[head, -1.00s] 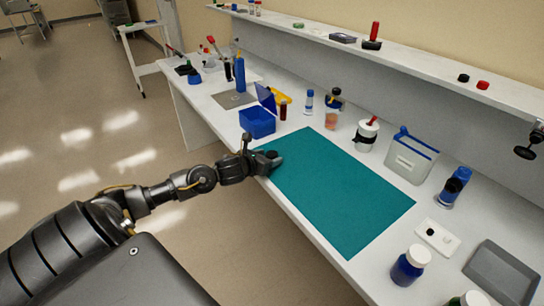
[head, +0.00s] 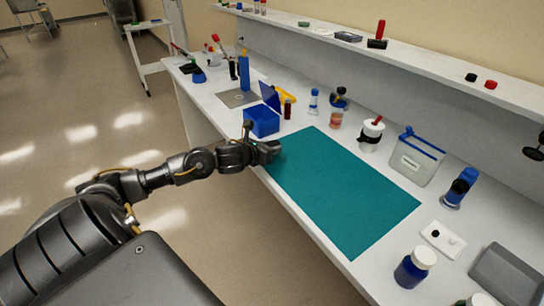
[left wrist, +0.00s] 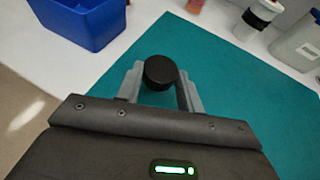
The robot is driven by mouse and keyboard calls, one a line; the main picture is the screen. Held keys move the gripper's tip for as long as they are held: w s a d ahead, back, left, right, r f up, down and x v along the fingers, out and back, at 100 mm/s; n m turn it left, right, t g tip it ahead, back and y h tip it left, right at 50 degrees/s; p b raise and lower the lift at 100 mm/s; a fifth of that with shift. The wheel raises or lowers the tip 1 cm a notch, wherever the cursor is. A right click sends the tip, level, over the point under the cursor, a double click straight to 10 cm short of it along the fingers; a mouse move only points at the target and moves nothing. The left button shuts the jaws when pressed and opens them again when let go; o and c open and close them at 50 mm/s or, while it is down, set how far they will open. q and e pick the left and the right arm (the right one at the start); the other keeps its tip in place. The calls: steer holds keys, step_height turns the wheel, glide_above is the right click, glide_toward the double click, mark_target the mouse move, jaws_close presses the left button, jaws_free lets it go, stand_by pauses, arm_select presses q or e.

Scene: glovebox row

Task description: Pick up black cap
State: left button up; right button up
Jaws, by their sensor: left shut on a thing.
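My left gripper (head: 272,150) is over the far left corner of the teal mat (head: 345,195). In the left wrist view the gripper (left wrist: 160,84) is shut on a round black cap (left wrist: 160,70), which sits between its two grey fingertips above the mat. The cap cannot be made out in the head view. Another black cap (head: 471,77) is on the shelf beside a red cap (head: 490,85). A small black piece (head: 435,233) lies on a white holder at the right. My right gripper is not in view.
A blue open box (head: 262,122) stands just beyond my left gripper. Bottles, a white jar (head: 371,135) and a clear bin (head: 413,160) line the mat's back edge. A blue bottle (head: 411,268) and grey tray (head: 508,275) are at the right. The mat is otherwise clear.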

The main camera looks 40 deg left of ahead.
arm_select(q)
steer(key=s+a+r+p, duration=0.6)
steer(key=s+r, duration=0.3)
steer(key=s, duration=0.2)
steer(key=shift+s+a+p, duration=0.3)
steer(key=shift+a, duration=0.25)
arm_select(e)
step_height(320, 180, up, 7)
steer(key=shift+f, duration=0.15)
